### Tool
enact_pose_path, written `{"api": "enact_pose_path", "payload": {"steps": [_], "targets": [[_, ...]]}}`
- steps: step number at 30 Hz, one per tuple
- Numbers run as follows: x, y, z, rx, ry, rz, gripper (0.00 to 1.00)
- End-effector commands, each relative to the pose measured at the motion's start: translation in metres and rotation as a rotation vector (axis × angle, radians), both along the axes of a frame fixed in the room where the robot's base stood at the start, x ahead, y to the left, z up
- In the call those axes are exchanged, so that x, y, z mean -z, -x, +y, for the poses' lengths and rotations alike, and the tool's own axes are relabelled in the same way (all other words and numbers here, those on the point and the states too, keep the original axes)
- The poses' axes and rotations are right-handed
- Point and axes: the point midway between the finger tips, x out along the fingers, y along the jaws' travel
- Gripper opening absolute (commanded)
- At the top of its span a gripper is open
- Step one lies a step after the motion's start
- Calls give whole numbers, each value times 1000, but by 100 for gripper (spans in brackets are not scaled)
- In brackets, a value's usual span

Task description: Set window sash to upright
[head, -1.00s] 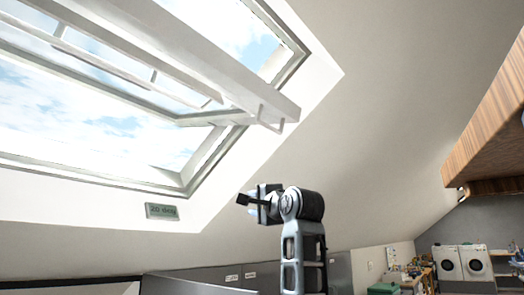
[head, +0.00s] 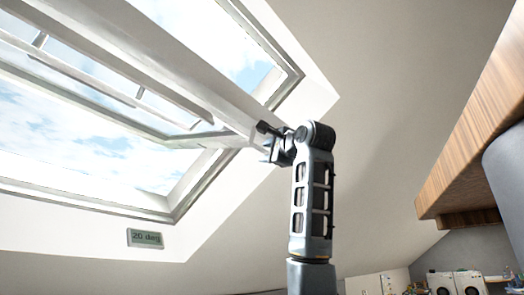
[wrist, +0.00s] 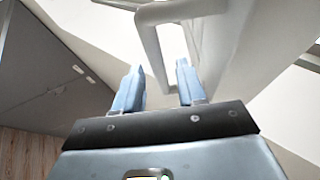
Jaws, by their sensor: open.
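The white window sash (head: 165,72) is tilted, swung out of the plane of its frame (head: 175,205) in the sloped ceiling. Its near lower end is beside my gripper (head: 268,142). In the wrist view my gripper (wrist: 161,70) is open, with two pale blue fingers apart and nothing held between them. A white bar handle (wrist: 152,40) on the sash is just ahead of the fingertips, its loop roughly in line with the gap. I cannot tell whether the fingers touch it. In the head view the handle is mostly hidden by my gripper.
A small grey sign (head: 145,238) reading "20 deg" is on the slope below the window. A wooden beam or shelf (head: 470,150) juts in at the right. In the wrist view a grey panel (wrist: 50,75) is at left.

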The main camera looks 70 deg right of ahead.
Motion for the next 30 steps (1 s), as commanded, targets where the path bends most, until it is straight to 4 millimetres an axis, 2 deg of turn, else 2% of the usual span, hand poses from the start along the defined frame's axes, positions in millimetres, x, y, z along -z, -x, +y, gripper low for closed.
{"api": "enact_pose_path", "payload": {"steps": [3, 8, 18, 30], "targets": [[-7, -13, -11, 2, -1, 3, 40], [-9, -25, -19, 1, 1, 2, 40], [-9, -28, -21, 0, 1, 1, 40], [-9, -28, -21, 0, 1, 1, 2]]}}
